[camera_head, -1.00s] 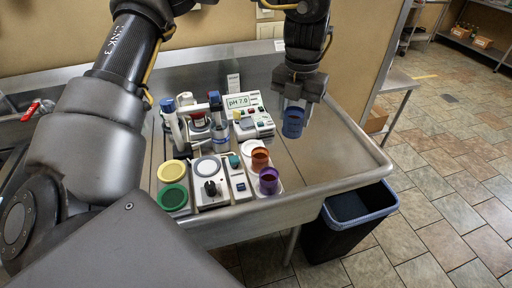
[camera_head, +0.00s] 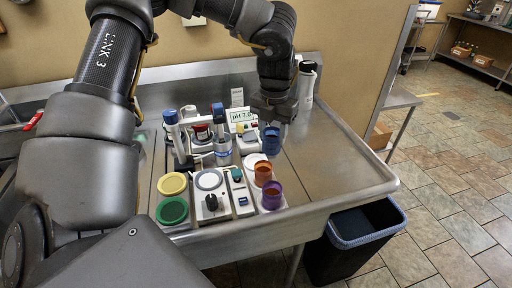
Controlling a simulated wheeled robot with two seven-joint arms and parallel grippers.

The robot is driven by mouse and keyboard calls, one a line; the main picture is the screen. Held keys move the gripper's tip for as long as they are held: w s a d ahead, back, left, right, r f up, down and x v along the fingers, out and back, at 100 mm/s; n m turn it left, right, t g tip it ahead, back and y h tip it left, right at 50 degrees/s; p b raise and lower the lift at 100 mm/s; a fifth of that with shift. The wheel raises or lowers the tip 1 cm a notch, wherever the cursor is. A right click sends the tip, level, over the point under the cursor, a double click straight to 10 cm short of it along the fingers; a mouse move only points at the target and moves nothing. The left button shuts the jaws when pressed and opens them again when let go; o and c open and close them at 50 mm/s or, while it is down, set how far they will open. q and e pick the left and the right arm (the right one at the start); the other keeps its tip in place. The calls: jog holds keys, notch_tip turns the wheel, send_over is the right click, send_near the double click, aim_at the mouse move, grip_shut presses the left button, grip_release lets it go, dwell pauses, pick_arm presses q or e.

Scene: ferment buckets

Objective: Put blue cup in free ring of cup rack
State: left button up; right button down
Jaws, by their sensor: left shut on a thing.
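My left gripper (camera_head: 272,118) points down and is shut on the blue cup (camera_head: 271,141), which looks upright. The cup is behind and slightly right of the white cup rack (camera_head: 250,161); I cannot tell its exact height. An orange cup (camera_head: 263,175) and a purple cup (camera_head: 271,197) stand in the rack's middle and front places. The rack's back place, left of the blue cup, looks empty. My right gripper is not in view.
Left of the rack are a device with a black knob (camera_head: 211,203), a yellow lid (camera_head: 173,184) and a green lid (camera_head: 172,211). A pH meter (camera_head: 241,117) stands behind. A black-and-white bottle (camera_head: 307,82) is at the back right. The steel table (camera_head: 335,165) is clear on the right.

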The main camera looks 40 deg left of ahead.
pick_arm(q)
jog(key=a+f+p, duration=0.1)
jog(key=a+f, duration=0.2)
jog(key=a+f+p, duration=0.1)
jog(key=a+f, duration=0.2)
jog(key=shift+w, duration=0.2)
notch_tip(320, 180, down, 3)
jog(key=shift+r+p, duration=0.15)
jog(key=shift+p, duration=0.2)
jog(key=shift+w+a+f, duration=0.1)
jog(key=shift+f, duration=0.35)
jog(key=shift+r, duration=0.1)
jog(key=o, duration=1)
